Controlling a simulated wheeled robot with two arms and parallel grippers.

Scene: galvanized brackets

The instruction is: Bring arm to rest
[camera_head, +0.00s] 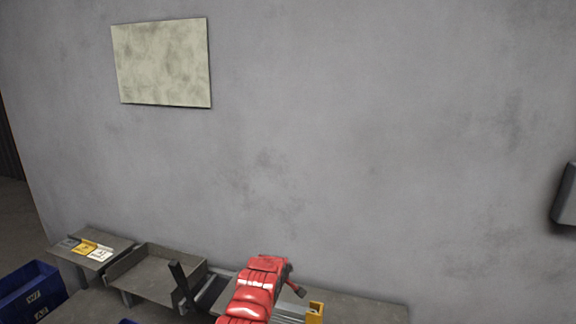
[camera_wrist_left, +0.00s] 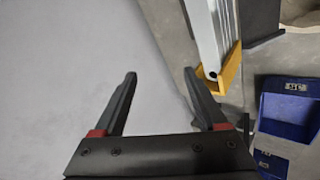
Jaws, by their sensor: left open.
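My left gripper (camera_wrist_left: 160,92) is open in the left wrist view, with nothing between its two dark fingers and the grey wall behind them. In the head view my red arm (camera_head: 258,288) reaches up from the bottom edge over the bench. Dark finger-like parts (camera_head: 180,282) show to the left of it; how they join the arm is hard to make out. My right gripper is in neither view.
A pale metal piece with a yellow end (camera_wrist_left: 230,70) is close beside the right finger. Blue bins (camera_wrist_left: 290,105) (camera_head: 30,285) stand low down. A grey tray (camera_head: 150,280) and a stand with yellow and white pieces (camera_head: 90,250) line the wall. A pale panel (camera_head: 162,62) hangs above.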

